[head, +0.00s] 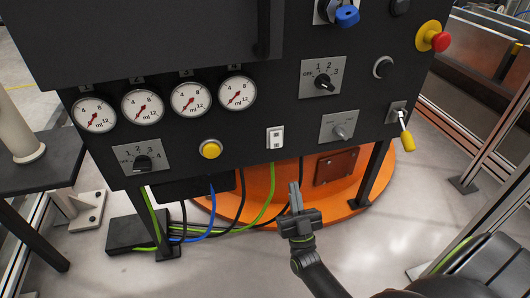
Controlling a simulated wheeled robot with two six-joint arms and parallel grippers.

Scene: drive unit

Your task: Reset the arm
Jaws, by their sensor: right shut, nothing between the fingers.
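My right gripper (295,198) is in the lower middle of the head view, with its arm coming up from the bottom right. Its fingers are together with nothing between them. It shows just below the lower edge of the dark control panel (235,150), in front of the orange round base, under the white rocker switch (275,138). It appears apart from the panel. My left gripper is not in view.
Cables hang below. A dark table (40,168) stands left; metal frame posts stand right.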

